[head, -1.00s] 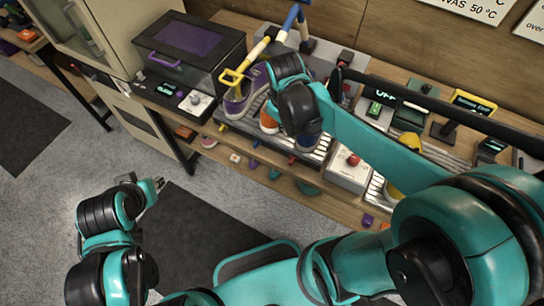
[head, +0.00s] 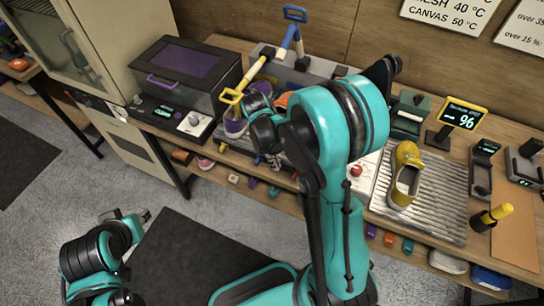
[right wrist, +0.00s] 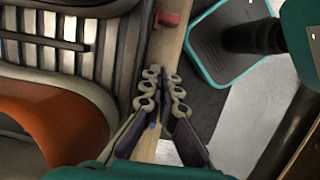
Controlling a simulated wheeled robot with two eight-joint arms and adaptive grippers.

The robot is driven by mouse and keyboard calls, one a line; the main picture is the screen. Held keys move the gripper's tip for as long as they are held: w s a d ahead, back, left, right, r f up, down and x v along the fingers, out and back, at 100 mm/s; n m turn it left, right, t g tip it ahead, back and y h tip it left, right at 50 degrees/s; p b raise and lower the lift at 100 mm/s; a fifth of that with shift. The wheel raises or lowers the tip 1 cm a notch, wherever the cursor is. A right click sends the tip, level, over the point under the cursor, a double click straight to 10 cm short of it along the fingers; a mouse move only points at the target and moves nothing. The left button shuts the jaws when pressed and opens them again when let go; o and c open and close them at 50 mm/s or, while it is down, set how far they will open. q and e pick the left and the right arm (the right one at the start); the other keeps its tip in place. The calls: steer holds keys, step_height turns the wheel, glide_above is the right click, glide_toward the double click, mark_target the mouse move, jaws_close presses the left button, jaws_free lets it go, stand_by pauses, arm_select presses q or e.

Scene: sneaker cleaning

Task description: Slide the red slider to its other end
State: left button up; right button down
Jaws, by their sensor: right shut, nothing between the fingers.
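A small red block, which looks like the red slider (right wrist: 168,19), sits at the front edge of the slatted rack, at the top of the right wrist view. My right gripper (right wrist: 163,76) is shut and empty. Its fingertips are over the bench's front edge, below the red block in that picture and apart from it. In the head view my right gripper (head: 274,160) is at the front of the shoe rack, and my arm hides much of the rack. My left gripper (head: 146,216) is low over the floor at the left, away from the bench; its fingers are too small to judge.
An orange and grey sneaker (right wrist: 55,120) lies on the rack beside my right fingers. A purple sneaker (head: 235,122) with a yellow-handled tool is left of them. A white box with a red knob (head: 355,170) and a yellow shoe (head: 404,178) on a ribbed tray stand to the right.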

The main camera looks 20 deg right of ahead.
mark_target(294, 175)
steer(key=shift+x, duration=1)
steer(key=shift+s+d+r+b, duration=0.2)
steer(key=shift+s+d+b, duration=0.1)
steer(key=shift+s+d, duration=1)
steer(key=shift+s, duration=0.15)
steer(key=shift+r, duration=0.1)
steer(key=shift+s+d, duration=0.9)
steer(key=shift+s, duration=0.2)
steer(key=shift+w, duration=0.1)
steer(key=shift+w+a, duration=0.1)
steer(key=shift+a, duration=0.05)
